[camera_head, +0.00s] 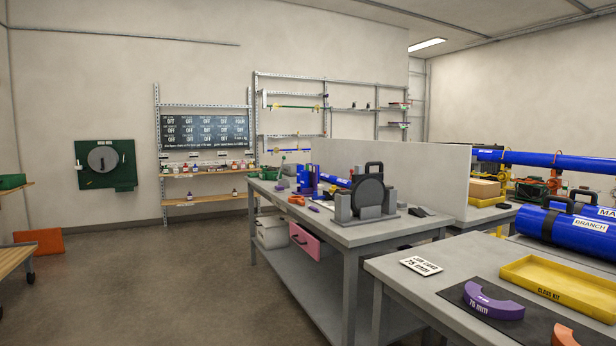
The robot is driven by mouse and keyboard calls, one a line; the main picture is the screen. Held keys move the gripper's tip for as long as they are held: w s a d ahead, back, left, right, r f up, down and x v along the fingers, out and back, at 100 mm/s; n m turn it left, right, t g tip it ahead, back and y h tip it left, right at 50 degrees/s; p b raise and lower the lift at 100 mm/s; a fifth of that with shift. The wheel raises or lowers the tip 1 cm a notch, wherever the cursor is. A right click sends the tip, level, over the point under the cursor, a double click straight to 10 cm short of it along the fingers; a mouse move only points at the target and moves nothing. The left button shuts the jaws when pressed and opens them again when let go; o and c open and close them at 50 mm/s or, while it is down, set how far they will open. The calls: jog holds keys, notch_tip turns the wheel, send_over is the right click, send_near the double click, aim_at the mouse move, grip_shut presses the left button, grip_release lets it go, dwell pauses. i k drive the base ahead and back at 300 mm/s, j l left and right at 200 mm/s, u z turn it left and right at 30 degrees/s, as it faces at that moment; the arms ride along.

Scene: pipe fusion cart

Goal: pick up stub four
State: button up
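I cannot pick out stub four for certain; no readable label with that name shows. Several small red, white and dark items (205,169) stand on a wooden shelf under a dark board (204,131) with rows of white "OFF" lettering, too small to tell apart. My gripper is not in view.
A grey workbench (372,236) holds a dark disc in a grey stand (368,194) and blue parts. A nearer bench (388,270) at right holds a yellow tray (560,285) and a purple arc (494,300). An orange panel (38,242) leans at left. Floor at left-centre (150,285) is clear.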

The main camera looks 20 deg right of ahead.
aim_at(304, 175)
jog(key=z, duration=0.35)
jog(key=i+j+u, duration=0.3)
jog(key=i, duration=0.6)
jog(key=i+u, duration=0.35)
jog(key=i, duration=2.4)
jog(key=i+j+z, duration=0.1)
jog(key=i+z, duration=0.3)
jog(key=i, duration=0.15)
jog(key=i+j+z, duration=0.35)
jog(key=i, duration=0.2)
jog(key=i+j+z, duration=0.75)
jog(key=i+j, duration=0.15)
jog(key=i, duration=0.05)
